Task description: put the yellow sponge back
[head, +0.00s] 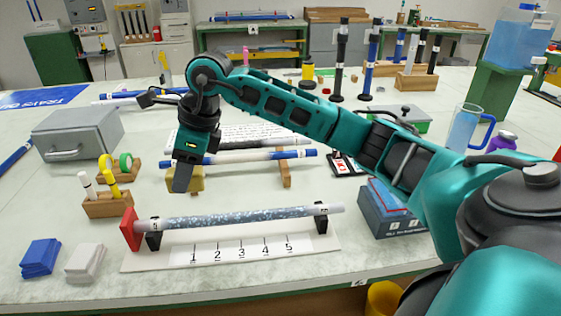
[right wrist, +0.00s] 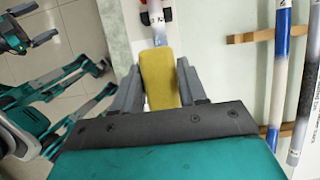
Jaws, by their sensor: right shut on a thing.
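My right gripper (head: 183,180) is shut on the yellow sponge (right wrist: 158,80). In the right wrist view the sponge sits between the two grey fingers (right wrist: 158,92). In the head view part of the sponge (head: 198,181) shows beside the fingers, above and behind the speckled rod (head: 240,217). That rod lies on two black supports on a white board numbered 1 to 5. Whether the sponge touches anything below is not clear. A dark gripper, apparently my left (right wrist: 36,24), shows over the floor in the right wrist view with its fingers apart.
A blue-and-white rod (head: 235,156) lies on wooden rests behind. A blue block (head: 40,258) and a pale block (head: 84,263) lie front left. A wooden holder (head: 108,205), a grey case (head: 78,132) and a blue box (head: 388,213) stand nearby.

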